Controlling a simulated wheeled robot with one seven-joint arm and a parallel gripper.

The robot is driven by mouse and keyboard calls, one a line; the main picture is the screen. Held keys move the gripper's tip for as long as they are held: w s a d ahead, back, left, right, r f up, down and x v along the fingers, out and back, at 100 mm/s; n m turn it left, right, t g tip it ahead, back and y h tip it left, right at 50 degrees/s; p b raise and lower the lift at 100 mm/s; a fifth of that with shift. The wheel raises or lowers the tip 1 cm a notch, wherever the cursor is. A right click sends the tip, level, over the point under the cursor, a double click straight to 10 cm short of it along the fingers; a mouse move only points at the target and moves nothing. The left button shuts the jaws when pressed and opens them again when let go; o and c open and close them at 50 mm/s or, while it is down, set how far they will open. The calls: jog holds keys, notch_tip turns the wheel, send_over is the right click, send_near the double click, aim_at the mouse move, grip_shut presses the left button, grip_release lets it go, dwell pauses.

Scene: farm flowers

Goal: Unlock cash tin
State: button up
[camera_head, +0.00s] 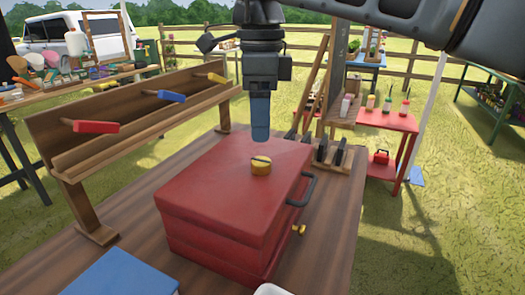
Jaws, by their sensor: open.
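The red cash tin (215,195) stands shut on the wooden table. A round brass knob with a slot (261,167) sits on its lid. A dark handle (308,190) and a small brass piece (299,230) are on its right side. My gripper (260,132) points down above the far part of the lid, just behind the brass knob in the picture. It is seen edge-on, open, and holds nothing that I can see. Whether its tips touch the lid is hard to tell.
A wooden rack behind the tin holds red (96,127), blue (172,96) and yellow (216,78) handled pieces. A slotted wooden block with dark items (335,162) stands right of the tin. A blue book-like object (120,275) lies at front left. The table's right strip is clear.

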aim_at(261, 161)
notch_tip(261, 161, down, 8)
jog(key=shift+s+r, duration=0.1)
jog(key=shift+r, duration=0.15)
jog(key=c, duration=1)
jog(key=shift+c, duration=0.2)
